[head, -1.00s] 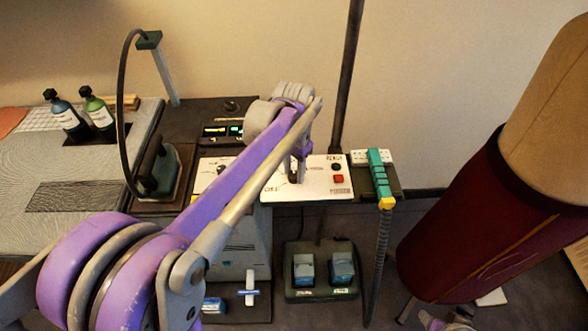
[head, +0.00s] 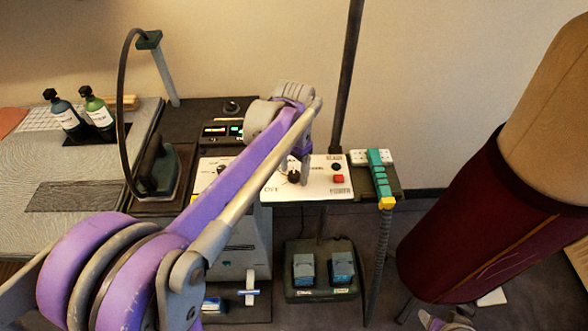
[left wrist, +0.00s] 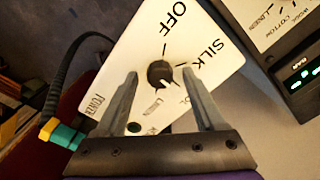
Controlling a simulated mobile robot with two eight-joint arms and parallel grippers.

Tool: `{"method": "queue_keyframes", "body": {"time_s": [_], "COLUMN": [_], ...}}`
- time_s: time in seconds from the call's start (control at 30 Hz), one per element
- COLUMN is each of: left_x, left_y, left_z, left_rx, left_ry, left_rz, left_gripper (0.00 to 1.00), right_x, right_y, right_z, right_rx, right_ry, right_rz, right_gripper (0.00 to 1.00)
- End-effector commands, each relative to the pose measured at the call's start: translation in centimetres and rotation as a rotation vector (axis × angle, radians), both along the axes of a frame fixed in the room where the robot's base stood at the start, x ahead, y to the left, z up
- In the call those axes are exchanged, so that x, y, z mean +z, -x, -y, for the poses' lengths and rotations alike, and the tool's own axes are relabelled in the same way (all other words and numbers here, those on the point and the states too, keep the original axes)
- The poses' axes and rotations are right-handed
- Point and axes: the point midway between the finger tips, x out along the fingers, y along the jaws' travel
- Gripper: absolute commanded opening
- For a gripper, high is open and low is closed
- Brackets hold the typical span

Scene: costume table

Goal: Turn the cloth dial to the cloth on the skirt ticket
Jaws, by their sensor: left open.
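A white control panel (head: 328,189) carries a black dial (head: 293,178) with OFF beside it. In the left wrist view the dial (left wrist: 160,74) has OFF and SILK printed around it; other words are partly hidden. Its pale mark points down and slightly right there, away from OFF. My left gripper (head: 302,170) is over the panel. In the left wrist view its fingers (left wrist: 160,82) are open, one on each side of the dial; I cannot tell whether they touch it. A maroon skirt (head: 475,220) is on the dress form at right. I cannot make out a ticket.
A second panel (left wrist: 285,25) with WOOL, COTTON and LINEN lies beside a lit display (left wrist: 305,73). An iron (head: 157,167), two bottles (head: 82,115), a teal-and-yellow handle (head: 380,178) and foot pedals (head: 322,269) surround the panel. A dark pole (head: 348,75) rises behind.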

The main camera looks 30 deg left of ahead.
Motion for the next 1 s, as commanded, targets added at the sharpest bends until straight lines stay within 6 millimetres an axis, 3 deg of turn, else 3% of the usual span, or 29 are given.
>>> {"method": "queue_keyframes", "body": {"time_s": [0.17,0.6,1.0], "left_x": [1.7,9.7,10.8], "left_y": [0.0,0.0,0.0], "left_z": [0.0,0.0,0.0], "left_rx": [0.000,0.000,0.000], "left_ry": [0.000,0.000,0.000], "left_rz": [0.000,0.000,0.000], "left_gripper": [0.71,0.71,0.71], "right_x": [0.2,0.9,1.0], "right_y": [0.0,-0.3,-0.3], "right_z": [0.0,0.0,0.0], "right_rx": [0.000,0.000,0.000], "right_ry": [0.000,0.000,0.000], "right_rz": [0.001,0.005,0.005], "right_gripper": [0.50,0.50,0.50]}}
